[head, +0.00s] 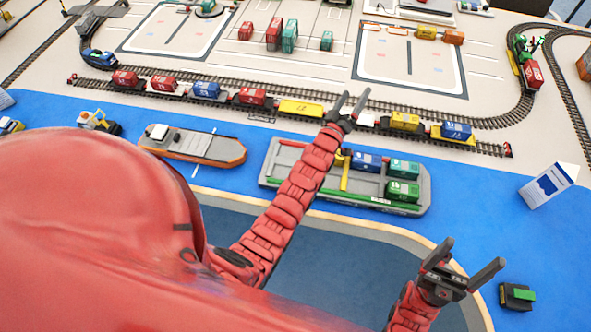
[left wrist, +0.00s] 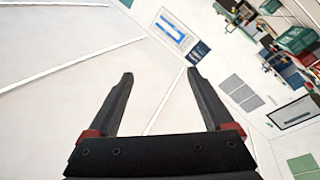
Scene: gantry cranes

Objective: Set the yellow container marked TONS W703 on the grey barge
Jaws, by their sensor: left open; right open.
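The grey barge (head: 290,157) lies on the blue water area, holding blue and green containers and a yellow upright piece. My left gripper (head: 351,103) is open and empty, over the track in the picture; its open fingers show in the left wrist view (left wrist: 160,73). My right gripper (head: 474,252) is open and empty at lower right.
An orange and grey ship (head: 192,146) lies left of the barge. Red and blue containers stand on the train's left part. My left forearm crosses the barge in view.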

